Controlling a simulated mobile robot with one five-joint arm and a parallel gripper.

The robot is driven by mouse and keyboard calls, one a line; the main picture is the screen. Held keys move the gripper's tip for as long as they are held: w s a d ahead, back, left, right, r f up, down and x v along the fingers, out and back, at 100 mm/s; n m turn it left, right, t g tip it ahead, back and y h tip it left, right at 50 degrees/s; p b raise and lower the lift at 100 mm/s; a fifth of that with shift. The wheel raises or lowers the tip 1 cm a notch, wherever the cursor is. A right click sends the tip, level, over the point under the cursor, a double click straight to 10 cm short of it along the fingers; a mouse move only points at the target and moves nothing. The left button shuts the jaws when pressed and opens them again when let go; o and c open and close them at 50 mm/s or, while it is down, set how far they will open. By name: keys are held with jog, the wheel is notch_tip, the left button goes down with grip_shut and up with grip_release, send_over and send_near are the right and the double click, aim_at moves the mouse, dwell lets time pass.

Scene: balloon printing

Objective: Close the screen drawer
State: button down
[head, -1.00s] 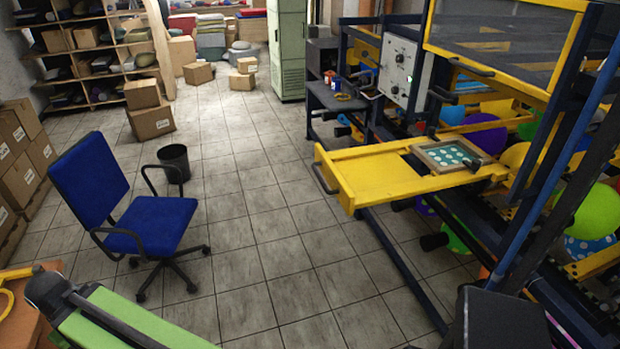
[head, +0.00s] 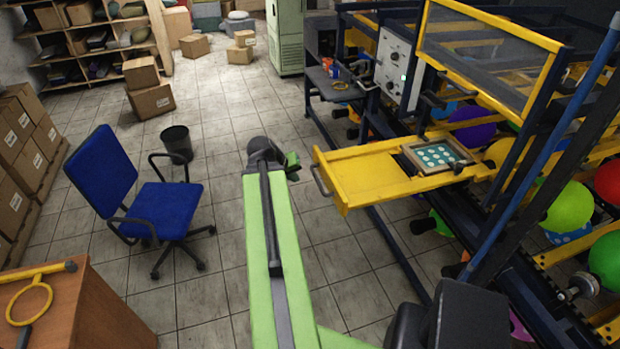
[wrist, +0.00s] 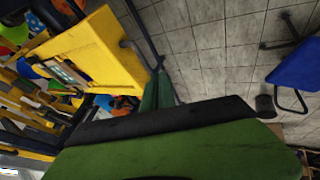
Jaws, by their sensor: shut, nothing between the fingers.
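The screen drawer (head: 365,177) is a yellow tray pulled out from the blue machine frame, with a dark handle (head: 320,181) on its front end. A framed screen with pale dots on teal (head: 437,156) sits in it. My gripper (head: 293,161) is at the end of my green arm, just left of the handle and apart from it in the picture; it is shut and empty. In the wrist view the yellow drawer (wrist: 100,50) fills the upper left, and my gripper (wrist: 160,90) points towards the floor beside it. The contact side of the fingers is not clear.
A blue chair (head: 160,205) and a black bin (head: 177,143) stand on the tiled floor to the left. A wooden desk (head: 85,310) is at the lower left. A yellow-framed mesh panel (head: 490,55) is raised above the drawer. The floor before the drawer is clear.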

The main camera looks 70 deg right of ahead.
jog(key=s+d+f+b, duration=0.4)
jog(key=d+f+b, duration=0.3)
jog(key=f+b, duration=0.1)
jog(key=shift+d+f, duration=0.4)
jog(key=shift+f, duration=0.1)
